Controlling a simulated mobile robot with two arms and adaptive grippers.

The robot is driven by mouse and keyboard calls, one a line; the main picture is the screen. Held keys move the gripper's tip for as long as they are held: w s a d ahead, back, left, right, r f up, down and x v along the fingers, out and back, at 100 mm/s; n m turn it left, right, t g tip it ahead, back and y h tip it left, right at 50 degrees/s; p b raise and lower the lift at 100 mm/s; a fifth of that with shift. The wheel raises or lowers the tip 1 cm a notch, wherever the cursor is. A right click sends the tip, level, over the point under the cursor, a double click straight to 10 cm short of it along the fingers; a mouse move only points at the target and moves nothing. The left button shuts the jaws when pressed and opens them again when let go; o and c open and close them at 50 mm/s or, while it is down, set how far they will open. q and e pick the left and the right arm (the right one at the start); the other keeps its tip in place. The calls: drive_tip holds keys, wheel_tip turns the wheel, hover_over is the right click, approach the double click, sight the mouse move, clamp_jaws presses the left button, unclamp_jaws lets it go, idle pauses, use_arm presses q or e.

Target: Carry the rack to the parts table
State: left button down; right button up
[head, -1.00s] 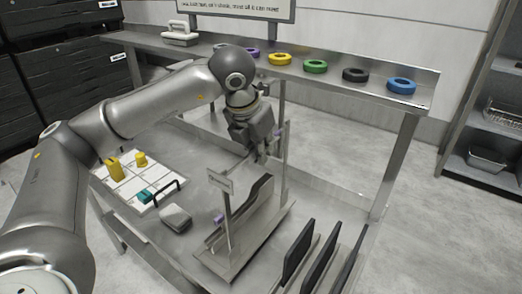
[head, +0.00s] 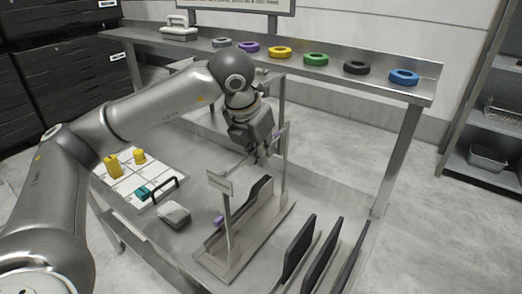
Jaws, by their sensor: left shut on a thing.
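The rack (head: 232,262) is a metal frame with a flat base, two upright posts, a small label plate and a dark-edged panel inside. My left gripper (head: 262,157) points down, shut on the rack's upper part between the posts; its fingertips partly hide the hold. The rack looks upright over the metal worktable (head: 330,172); I cannot tell whether its base touches the top. Small purple parts show at the rack. Which surface is the parts table is not clear from this view. My right gripper is not in view.
Dark upright panels (head: 322,253) stand close to the rack's right. A raised shelf (head: 425,91) with several coloured rings runs behind. Open floor (head: 440,235) lies right.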

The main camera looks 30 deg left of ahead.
use_arm(q)
drive_tip(key=shift+f+b, duration=0.2)
drive_tip(key=shift+b, duration=0.2)
idle(0.6)
drive_tip(key=c, duration=1.5)
unclamp_jaws()
drive_tip(key=shift+d, duration=0.1)
drive_tip(key=shift+s+f, duration=0.1)
drive_tip(key=shift+f, duration=0.1)
drive_tip(key=v, duration=1.2)
drive_tip(key=shift+r, duration=0.2)
